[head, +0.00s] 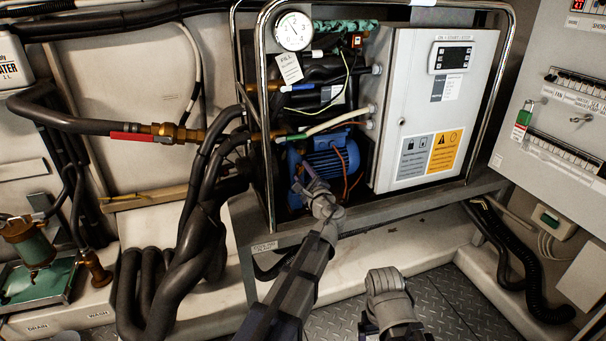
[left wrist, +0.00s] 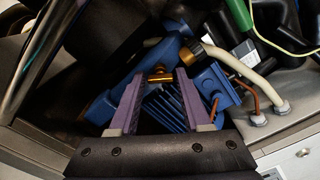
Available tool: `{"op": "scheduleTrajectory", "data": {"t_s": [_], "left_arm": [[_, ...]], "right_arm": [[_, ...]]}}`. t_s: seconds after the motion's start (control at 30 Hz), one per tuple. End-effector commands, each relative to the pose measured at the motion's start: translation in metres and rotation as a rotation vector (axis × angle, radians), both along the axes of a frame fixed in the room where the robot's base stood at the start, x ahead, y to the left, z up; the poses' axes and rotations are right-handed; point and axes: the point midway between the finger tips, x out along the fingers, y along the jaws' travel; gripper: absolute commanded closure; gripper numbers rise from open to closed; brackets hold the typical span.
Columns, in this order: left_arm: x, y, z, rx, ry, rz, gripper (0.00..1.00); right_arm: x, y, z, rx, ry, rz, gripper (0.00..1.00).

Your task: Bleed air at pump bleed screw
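The blue pump (head: 328,163) sits low inside the chiller frame, left of the white control box. My left gripper (head: 298,180) reaches in at the pump's left end; the arm's wrist partly covers that end. In the left wrist view, the two grey-purple fingers (left wrist: 157,78) stand apart. A small brass screw (left wrist: 160,76), seemingly the bleed screw, shows at the gap between the fingertips, with the pump's blue ribbed body (left wrist: 163,108) behind. I see no clear contact between fingers and screw. My right arm shows at the bottom of the head view, its gripper out of sight.
A metal tube frame (head: 268,120) surrounds the chiller. Black hoses (head: 195,230) run on its left. Pale hoses and a brass fitting (left wrist: 191,51) lie close to my left fingers. The white control box (head: 425,75) stands right of the pump. Patterned metal floor (head: 440,300) is open in front.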

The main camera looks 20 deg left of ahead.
Motion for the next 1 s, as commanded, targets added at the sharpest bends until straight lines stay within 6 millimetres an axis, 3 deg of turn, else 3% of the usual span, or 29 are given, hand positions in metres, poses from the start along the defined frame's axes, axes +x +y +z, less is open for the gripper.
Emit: {"op": "scheduleTrajectory", "data": {"t_s": [0.17, 0.47, 0.8, 1.0], "left_arm": [[0.000, 0.000, 0.000, 0.001, 0.001, 0.000, 0.31], [-0.003, -0.002, 0.000, 0.001, 0.000, -0.001, 0.30], [-0.047, -0.030, 0.000, 0.001, 0.000, -0.003, 0.30], [-0.062, -0.042, 0.000, 0.001, 0.000, -0.001, 0.30]], "right_arm": [[0.000, 0.000, 0.000, 0.000, 0.000, 0.000, 0.13], [0.000, 0.000, 0.000, 0.000, 0.000, 0.000, 0.13], [0.000, 0.000, 0.000, 0.000, 0.000, 0.000, 0.13], [0.000, 0.000, 0.000, 0.000, 0.000, 0.000, 0.13]]}}
